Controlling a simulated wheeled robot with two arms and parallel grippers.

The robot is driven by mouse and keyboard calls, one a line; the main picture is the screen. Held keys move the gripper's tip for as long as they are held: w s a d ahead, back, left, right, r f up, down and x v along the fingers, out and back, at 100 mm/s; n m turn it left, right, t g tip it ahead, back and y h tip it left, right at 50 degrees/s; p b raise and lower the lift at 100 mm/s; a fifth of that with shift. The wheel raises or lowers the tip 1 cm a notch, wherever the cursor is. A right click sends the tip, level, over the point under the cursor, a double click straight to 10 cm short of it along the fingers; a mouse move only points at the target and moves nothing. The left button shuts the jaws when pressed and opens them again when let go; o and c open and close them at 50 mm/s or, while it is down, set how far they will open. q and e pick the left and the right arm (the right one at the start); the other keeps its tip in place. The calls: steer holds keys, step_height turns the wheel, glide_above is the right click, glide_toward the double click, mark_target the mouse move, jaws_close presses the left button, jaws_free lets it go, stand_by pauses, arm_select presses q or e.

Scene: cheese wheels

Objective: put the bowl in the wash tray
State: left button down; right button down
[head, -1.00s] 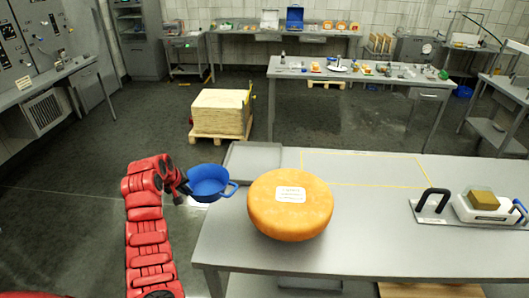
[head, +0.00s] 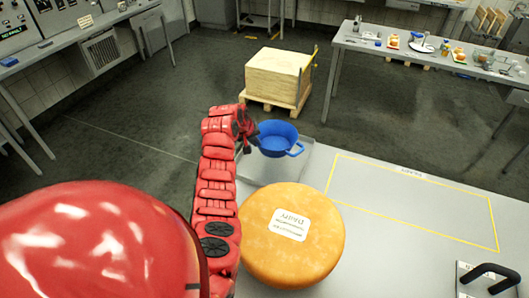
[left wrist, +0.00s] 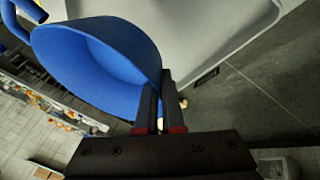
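The blue bowl (head: 278,138) has a side handle and is held upright over the grey wash tray (head: 262,175), at the table's far left corner. My left gripper (head: 250,136) is shut on the bowl's left rim. In the left wrist view the bowl (left wrist: 92,62) fills the upper left, its wall between the fingers (left wrist: 158,100). The tray's pale inside (left wrist: 215,28) shows behind it there. I cannot tell whether the bowl touches the tray. My right gripper is not in view.
A large orange cheese wheel (head: 291,238) lies on the table just in front of the tray, close to my left arm. A yellow-outlined area (head: 410,200) to the right is bare. A black handle (head: 490,270) stands at the lower right. A pallet stack (head: 276,75) is beyond the table.

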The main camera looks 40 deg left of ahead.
arm_select(q)
step_height(320, 180, down, 7)
steer(key=shift+r+b, duration=0.2)
steer(key=shift+b, duration=0.75)
steer(key=shift+f, duration=0.1)
steer(key=c, duration=1.1)
jaws_free()
steer(key=shift+o, duration=0.2)
steer(key=shift+s+r, duration=0.1)
steer(key=shift+r, duration=0.15)
steer(key=p+v, duration=0.9)
steer(key=v, duration=0.2)
steer(key=shift+s+r, duration=0.25)
steer(key=shift+r, duration=0.05)
